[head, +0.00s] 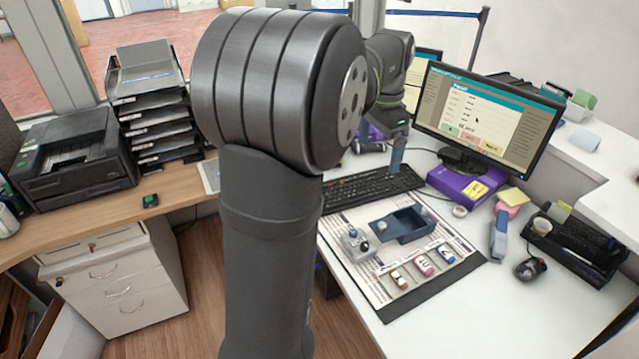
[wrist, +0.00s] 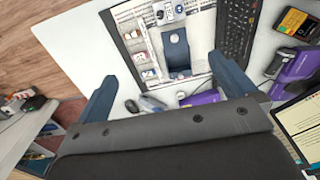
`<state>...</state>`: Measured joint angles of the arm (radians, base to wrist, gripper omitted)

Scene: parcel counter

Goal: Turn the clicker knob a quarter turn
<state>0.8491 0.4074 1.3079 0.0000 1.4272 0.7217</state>
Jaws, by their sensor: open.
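A small light grey device with knob-like parts (head: 357,244), likely the clicker, stands at the left of the printed mat (head: 440,288) in the head view. It shows at the top edge of the wrist view (wrist: 168,12), partly cut off; which part is the knob and how it is turned is too small to tell. My gripper (wrist: 166,86) is open and empty, its two blue fingers wide apart. In the head view one blue finger shows above the keyboard, behind my arm. The gripper is apart from the device.
A blue open tray (head: 405,226) lies beside the device, with several small labelled blocks (head: 423,265) in front. The keyboard (head: 370,186), monitor (head: 490,112), purple box (head: 466,186), blue-grey stapler-like tool (head: 499,235) and mouse (head: 530,269) stand around the mat. The white counter's front right is clear.

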